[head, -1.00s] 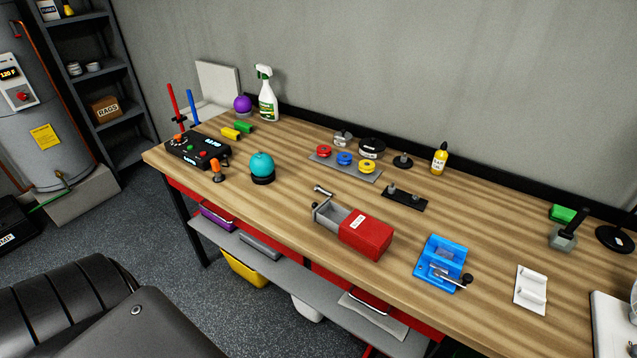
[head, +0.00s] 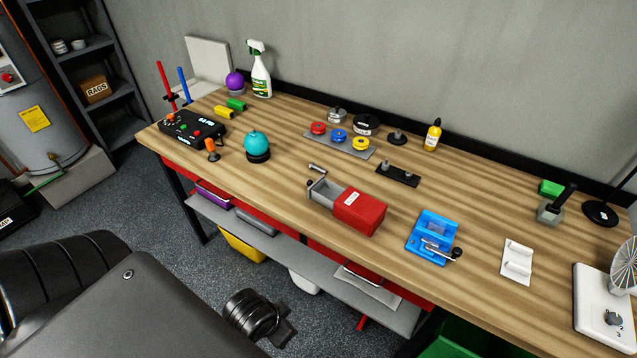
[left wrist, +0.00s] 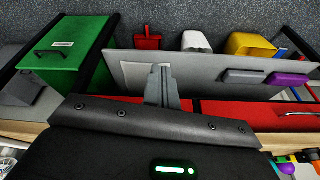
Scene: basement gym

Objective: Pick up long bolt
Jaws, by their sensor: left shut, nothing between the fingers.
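A silver bolt-like piece (head: 317,168) lies on the workbench (head: 280,210), just behind the grey open tray of a red box (head: 360,211). I cannot tell for sure that it is the long bolt. In the head view, a black part of my left arm (head: 255,315) is low in front of the bench, away from the silver piece. My right gripper is not seen.
A blue fixture (head: 432,235) with a metal clamp and a white holder (head: 516,260) stand right of the red box. A teal ball (head: 256,143) on a black base stands left. A green cabinet (left wrist: 65,55) is under the bench. Bare wood surrounds the red box.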

